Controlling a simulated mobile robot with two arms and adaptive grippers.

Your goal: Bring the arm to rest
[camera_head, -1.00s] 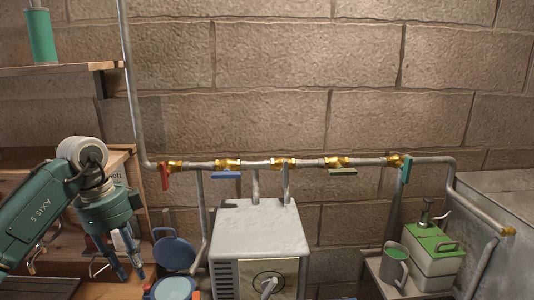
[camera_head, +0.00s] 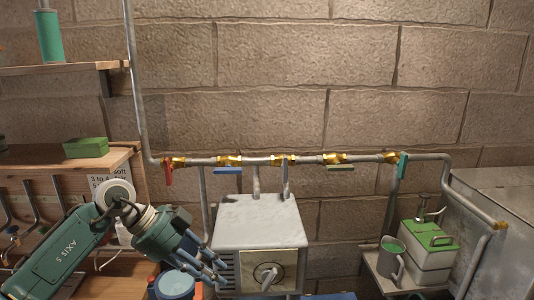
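My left arm comes in from the lower left. Its green-and-grey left gripper (camera_head: 217,272) hangs in the air at lower middle-left, fingers pointing down and right. The fingers look apart with nothing between them. In the picture the tips lie over the left front edge of the pale metal still box (camera_head: 258,222); I cannot tell whether they touch it. My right gripper is not in view.
A pipe (camera_head: 310,160) with brass valves and coloured levers runs along the block wall. A blue round-lidded pot (camera_head: 172,287) sits below the gripper, partly hidden. Shelves (camera_head: 120,157) stand left, holding a green box (camera_head: 86,148). A mug (camera_head: 391,258) and pump can (camera_head: 425,262) stand right.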

